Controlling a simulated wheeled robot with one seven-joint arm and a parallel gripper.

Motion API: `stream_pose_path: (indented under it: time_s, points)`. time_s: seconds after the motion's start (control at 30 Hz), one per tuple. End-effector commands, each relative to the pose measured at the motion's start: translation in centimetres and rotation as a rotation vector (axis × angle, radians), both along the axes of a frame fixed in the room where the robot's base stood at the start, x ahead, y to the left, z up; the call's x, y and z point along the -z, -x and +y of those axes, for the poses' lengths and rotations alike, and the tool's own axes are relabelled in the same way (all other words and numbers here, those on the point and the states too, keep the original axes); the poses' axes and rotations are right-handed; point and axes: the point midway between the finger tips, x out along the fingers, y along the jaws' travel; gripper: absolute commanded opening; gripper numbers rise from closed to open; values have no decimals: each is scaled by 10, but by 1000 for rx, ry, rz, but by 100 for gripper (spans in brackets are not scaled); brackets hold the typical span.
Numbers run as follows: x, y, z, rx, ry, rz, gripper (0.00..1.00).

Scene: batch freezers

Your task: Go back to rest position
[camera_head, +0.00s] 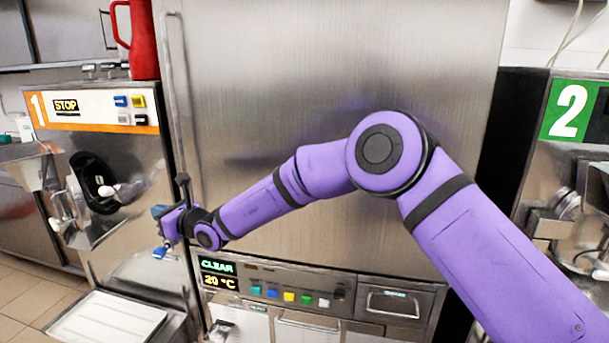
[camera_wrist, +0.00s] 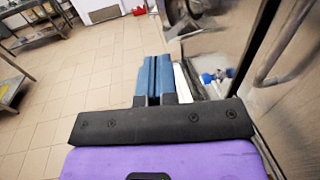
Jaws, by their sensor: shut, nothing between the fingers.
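My gripper (camera_head: 160,232) is at the end of my purple arm, at the left in the head view, in front of the gap between machine 1 (camera_head: 125,225) and the tall steel cabinet (camera_head: 260,60). In the wrist view its two blue fingers (camera_wrist: 153,80) lie side by side, shut, with nothing held. My arm reaches from the lower right across the cabinet front, bent at the elbow.
A control panel (camera_head: 270,288) reads CLEAR and 20 °C. A red jug (camera_head: 143,40) stands on machine 1. A white tray (camera_head: 108,318) is low at the left. Machine 2 (camera_head: 545,165) is at the right. Tiled floor (camera_wrist: 75,85) is open at the left in the wrist view.

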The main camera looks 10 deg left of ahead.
Motion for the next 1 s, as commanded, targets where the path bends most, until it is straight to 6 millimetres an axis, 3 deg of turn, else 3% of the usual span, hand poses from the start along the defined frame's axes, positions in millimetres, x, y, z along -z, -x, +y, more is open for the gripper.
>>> stream_pose_path:
  time_s: [0.17,0.3,0.5,0.73,1.0]
  points:
    - [-44,-3,-27,-48,23,-153,0]
    - [-89,1,-65,-118,73,-351,0]
    - [-141,10,-128,-213,173,-624,0]
    - [-181,27,-209,-319,328,-901,0]
    - [-207,54,-315,-447,558,-1164,0]
